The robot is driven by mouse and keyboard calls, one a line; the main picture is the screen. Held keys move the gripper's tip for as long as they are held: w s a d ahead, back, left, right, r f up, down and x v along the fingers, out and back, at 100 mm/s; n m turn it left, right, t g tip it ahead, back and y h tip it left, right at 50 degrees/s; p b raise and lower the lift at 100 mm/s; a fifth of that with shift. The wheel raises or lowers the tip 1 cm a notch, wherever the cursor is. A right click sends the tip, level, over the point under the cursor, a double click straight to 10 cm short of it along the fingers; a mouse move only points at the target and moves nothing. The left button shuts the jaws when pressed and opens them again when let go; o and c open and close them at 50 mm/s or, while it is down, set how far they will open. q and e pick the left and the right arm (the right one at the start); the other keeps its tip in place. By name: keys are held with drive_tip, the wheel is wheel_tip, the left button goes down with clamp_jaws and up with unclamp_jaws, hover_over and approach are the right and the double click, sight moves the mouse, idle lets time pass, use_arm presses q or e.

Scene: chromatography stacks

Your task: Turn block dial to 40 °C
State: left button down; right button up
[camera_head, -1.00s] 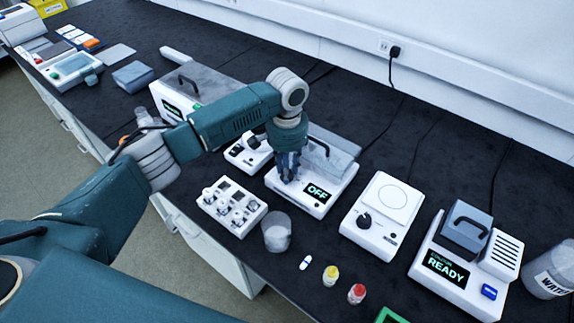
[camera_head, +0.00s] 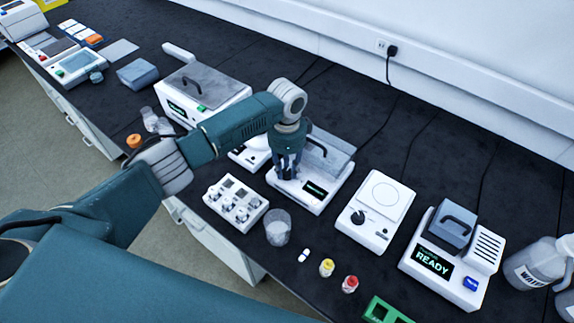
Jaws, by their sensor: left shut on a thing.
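The white block heater (camera_head: 335,187) stands mid-bench with a grey lidded block and a black handle on top. Its front display (camera_head: 314,189) shows small green text that I cannot read. My left gripper (camera_head: 286,171) points down at the left part of the heater's front face and is shut on the dial there. The fingers hide the dial and its pointer. My right gripper is out of view.
A stirrer plate (camera_head: 377,205) with a black knob stands right of the heater. A larger lidded bath (camera_head: 222,88) is behind my left arm. A "READY" device (camera_head: 432,262) stands further right.

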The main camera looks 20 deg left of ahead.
sight(286, 170)
use_arm(q)
drive_tip(key=m, duration=0.3)
drive_tip(key=shift+a+r+m, duration=0.1)
drive_tip(key=shift+m, duration=0.2)
drive_tip(key=shift+w+m+p, duration=0.1)
drive_tip(key=shift+m+p, duration=0.2)
drive_tip(key=shift+m, duration=1.5)
drive_tip(key=c, duration=1.4)
unclamp_jaws()
drive_tip(key=shift+r, duration=0.1)
wheel_tip(286, 170, up, 12)
